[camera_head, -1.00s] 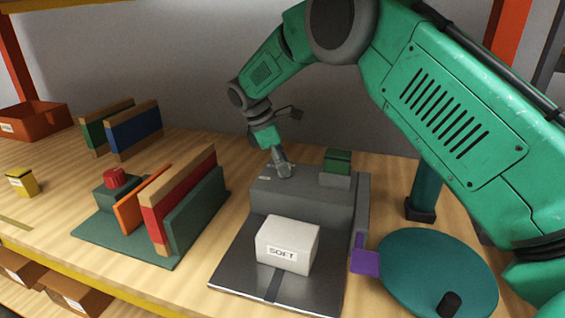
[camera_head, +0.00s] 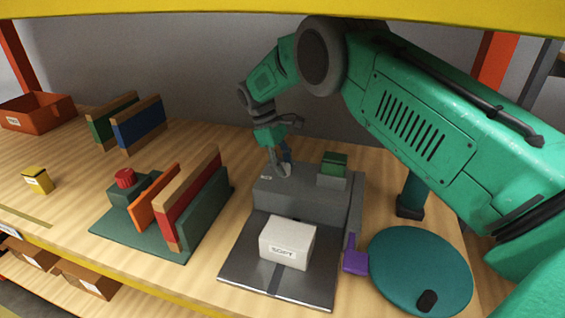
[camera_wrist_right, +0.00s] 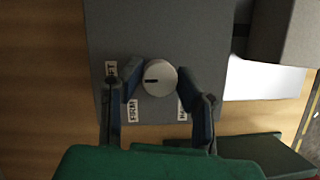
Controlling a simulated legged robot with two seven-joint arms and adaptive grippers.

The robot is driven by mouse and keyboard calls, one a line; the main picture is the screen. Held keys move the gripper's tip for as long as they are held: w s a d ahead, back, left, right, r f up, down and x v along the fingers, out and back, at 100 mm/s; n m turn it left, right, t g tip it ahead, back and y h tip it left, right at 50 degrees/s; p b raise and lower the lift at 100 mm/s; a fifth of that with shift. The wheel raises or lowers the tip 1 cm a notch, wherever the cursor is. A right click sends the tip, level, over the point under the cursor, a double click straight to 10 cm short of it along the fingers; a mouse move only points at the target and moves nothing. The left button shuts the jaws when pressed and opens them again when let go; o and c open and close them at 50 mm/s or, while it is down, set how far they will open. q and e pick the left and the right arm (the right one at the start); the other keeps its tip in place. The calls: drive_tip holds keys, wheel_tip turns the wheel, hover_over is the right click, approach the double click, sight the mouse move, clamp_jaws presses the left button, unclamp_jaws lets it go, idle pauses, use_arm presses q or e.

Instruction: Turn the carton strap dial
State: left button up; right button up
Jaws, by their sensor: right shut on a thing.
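The dial (camera_wrist_right: 157,78) is a round silver knob with a dark pointer mark toward the left, on top of the grey strapping machine (camera_head: 290,205). My right gripper (camera_wrist_right: 155,82) is shut on the dial, a fingertip at each side. In the head view my right gripper (camera_head: 281,169) points down onto the machine and hides most of the dial. Small white labels surround the dial, one at left (camera_wrist_right: 111,69), one at lower left (camera_wrist_right: 132,110) and one at lower right (camera_wrist_right: 182,109), partly covered. A white carton (camera_head: 287,243) marked SOFT sits on the machine's plate.
A green block (camera_head: 334,164) stands on the machine, right of my gripper. A teal disc (camera_head: 420,270) and purple paddle (camera_head: 354,255) are to the right. A green fixture with a red knob (camera_head: 125,178) and upright panels is left. A yellow beam (camera_head: 250,10) crosses the top.

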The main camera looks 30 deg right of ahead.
drive_tip(key=shift+s+d+f, duration=0.1)
idle(0.3)
drive_tip(key=o, duration=1.1)
drive_tip(key=shift+d, duration=0.1)
drive_tip(key=shift+w+v, duration=0.2)
drive_tip(key=shift+v, duration=5.85)
drive_tip(key=shift+d+f, duration=0.1)
drive_tip(key=shift+f, duration=0.05)
